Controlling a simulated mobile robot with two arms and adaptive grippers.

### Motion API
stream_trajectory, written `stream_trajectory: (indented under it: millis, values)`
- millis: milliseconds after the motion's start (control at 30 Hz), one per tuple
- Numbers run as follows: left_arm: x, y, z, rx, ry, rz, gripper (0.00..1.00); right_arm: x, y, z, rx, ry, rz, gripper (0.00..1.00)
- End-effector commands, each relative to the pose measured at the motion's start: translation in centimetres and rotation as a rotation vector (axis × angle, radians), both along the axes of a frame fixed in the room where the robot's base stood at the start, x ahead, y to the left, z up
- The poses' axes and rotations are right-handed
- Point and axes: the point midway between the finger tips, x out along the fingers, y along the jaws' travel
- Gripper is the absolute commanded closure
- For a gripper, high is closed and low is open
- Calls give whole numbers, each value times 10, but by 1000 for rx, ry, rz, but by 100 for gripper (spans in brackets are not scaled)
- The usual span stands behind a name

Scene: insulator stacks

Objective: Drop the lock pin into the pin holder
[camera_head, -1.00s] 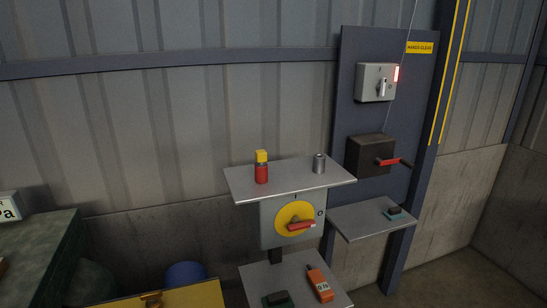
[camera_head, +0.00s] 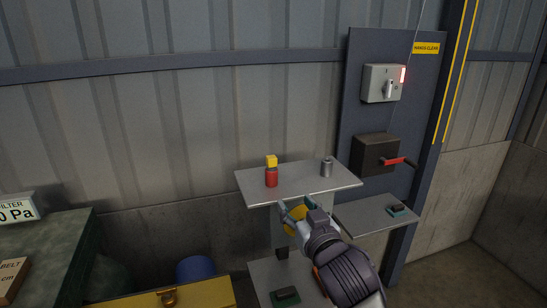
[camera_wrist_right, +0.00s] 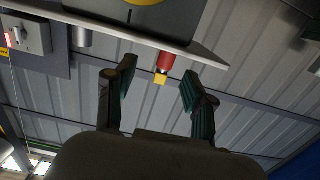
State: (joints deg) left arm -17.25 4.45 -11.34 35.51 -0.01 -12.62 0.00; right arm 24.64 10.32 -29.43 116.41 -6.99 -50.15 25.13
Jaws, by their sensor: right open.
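A red cylinder with a yellow block top, which looks like the lock pin (camera_head: 271,176), stands upright on the left part of the grey upper shelf (camera_head: 310,182). A small grey metal cylinder, perhaps the pin holder (camera_head: 326,168), stands on the same shelf to the right. My right gripper (camera_head: 294,208) is open and empty, below and in front of the shelf's front edge. In the right wrist view the picture is upside down; the red and yellow piece (camera_wrist_right: 164,66) shows beyond and between the open fingers (camera_wrist_right: 156,88), apart from them. My left gripper is out of view.
The yellow disc (camera_head: 294,222) of a switch box below the shelf is mostly hidden by my right gripper. A panel (camera_head: 357,122) at right bears a grey switch box (camera_head: 383,83) and a dark box with a red handle (camera_head: 398,162). A lower shelf (camera_head: 262,272) lies underneath.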

Motion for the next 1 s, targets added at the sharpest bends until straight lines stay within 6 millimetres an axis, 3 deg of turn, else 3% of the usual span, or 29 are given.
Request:
stream_trajectory:
  millis: [33,67,200,533,767,1000]
  values:
    - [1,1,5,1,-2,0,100,-5,3,23,9,-30,9,46]
    - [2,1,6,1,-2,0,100,-8,5,30,13,-42,13,46]
    - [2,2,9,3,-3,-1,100,-4,10,45,21,-62,19,46]
    - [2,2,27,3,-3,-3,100,55,29,44,21,-61,18,46]
    - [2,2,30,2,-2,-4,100,71,35,42,23,-60,19,46]
    - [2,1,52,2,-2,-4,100,97,49,49,19,-60,19,46]
